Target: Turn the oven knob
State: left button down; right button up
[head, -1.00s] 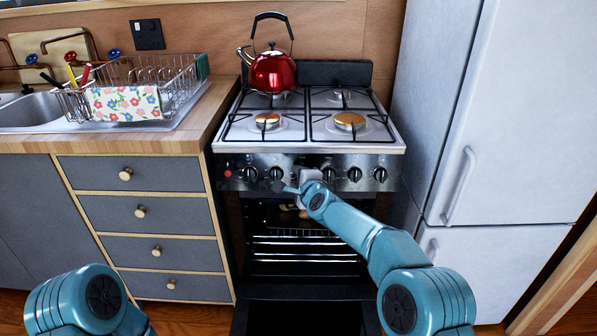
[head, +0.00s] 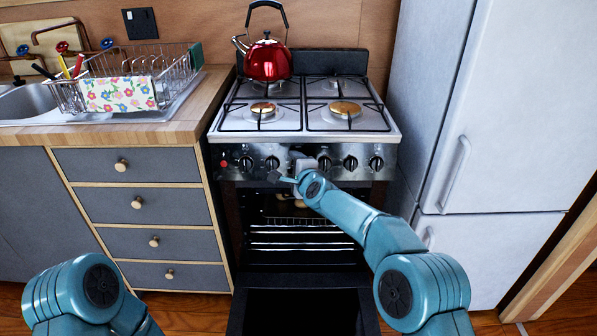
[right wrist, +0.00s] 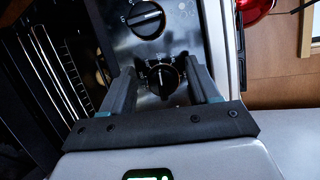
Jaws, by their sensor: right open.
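The oven's front panel (head: 235,172) carries a row of black knobs, among them a left one (head: 246,163) and a right one (head: 376,163). My right gripper (head: 284,178) is at the panel, left of its middle. In the right wrist view, my right gripper (right wrist: 163,74) is open, with one finger on each side of a black knob (right wrist: 163,80). I cannot tell whether the fingers touch it. Another knob (right wrist: 147,20) shows just beyond, outside the fingers. My left arm shows only at the lower left; its gripper is out of view.
The oven door (head: 300,310) is folded down open below the panel, with wire racks (head: 288,246) inside. A red kettle (head: 267,62) stands on the back left burner. A white fridge (head: 495,120) stands close on the right, drawers (head: 125,163) on the left.

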jog(key=b+v, duration=0.4)
jog(key=v, duration=1.2)
jog(key=shift+s+d, duration=0.1)
